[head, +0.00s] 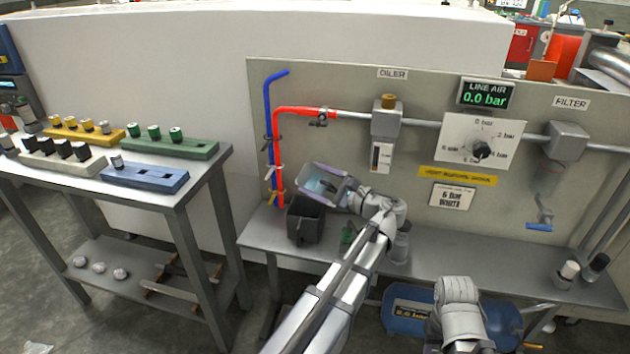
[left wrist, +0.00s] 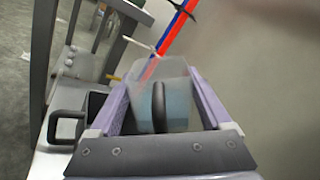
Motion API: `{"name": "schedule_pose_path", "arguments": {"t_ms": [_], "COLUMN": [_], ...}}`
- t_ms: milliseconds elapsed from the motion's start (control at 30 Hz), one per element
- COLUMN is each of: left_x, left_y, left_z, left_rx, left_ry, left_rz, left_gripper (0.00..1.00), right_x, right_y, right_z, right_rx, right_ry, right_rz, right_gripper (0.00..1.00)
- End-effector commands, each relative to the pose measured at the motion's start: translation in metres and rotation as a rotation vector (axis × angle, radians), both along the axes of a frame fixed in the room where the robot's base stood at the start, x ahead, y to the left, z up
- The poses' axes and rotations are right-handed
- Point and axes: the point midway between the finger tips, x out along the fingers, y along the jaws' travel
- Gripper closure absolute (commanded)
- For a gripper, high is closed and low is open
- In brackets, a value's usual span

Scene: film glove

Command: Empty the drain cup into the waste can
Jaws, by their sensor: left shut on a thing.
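The drain cup (head: 319,187) is a clear, bluish cup. My left gripper (head: 322,184) is shut on it and holds it tipped over, above the waste can. In the left wrist view the cup (left wrist: 176,92) sits between the two purple fingers (left wrist: 163,115), with a dark band behind its clear wall. Whether liquid is in it or running out, I cannot tell. The black waste can (head: 304,226) stands on the bench just below the cup; its dark rim and handle (left wrist: 62,127) show at the left in the wrist view. My right arm shows at the bottom edge; its jaws cannot be made out.
Red and blue pipes (head: 270,140) run down the panel behind the can. A small green item (head: 347,236) and a clear jar (head: 400,247) stand right of the can. The filter head (head: 567,140) is at the panel's right. A side table (head: 215,160) stands left, beyond a gap.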

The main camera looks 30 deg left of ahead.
Motion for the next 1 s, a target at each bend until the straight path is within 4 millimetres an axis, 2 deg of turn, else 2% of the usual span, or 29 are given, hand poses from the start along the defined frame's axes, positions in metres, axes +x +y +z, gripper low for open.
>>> {"name": "schedule_pose_path", "arguments": {"t_ms": [400, 600, 800, 1000], "left_x": [-0.010, -0.016, -0.019, -0.020], "left_y": [0.002, 0.003, 0.003, 0.003], "left_z": [-0.017, -0.025, -0.028, -0.029], "left_rx": [-0.088, -0.122, -0.140, -0.146], "left_ry": [-0.575, -0.794, -0.917, -0.952], "left_rz": [0.000, 0.000, 0.000, 0.000], "left_gripper": [0.85, 0.85, 0.85, 0.85], "right_x": [0.000, 0.000, 0.000, 0.000], "right_y": [0.000, 0.001, 0.001, 0.001], "right_z": [-0.017, -0.025, -0.029, -0.029], "right_rx": [0.002, 0.004, 0.005, 0.005], "right_ry": [0.000, 0.000, 0.000, 0.000], "right_rz": [0.003, 0.005, 0.006, 0.006], "right_gripper": [0.50, 0.50, 0.50, 0.50]}}
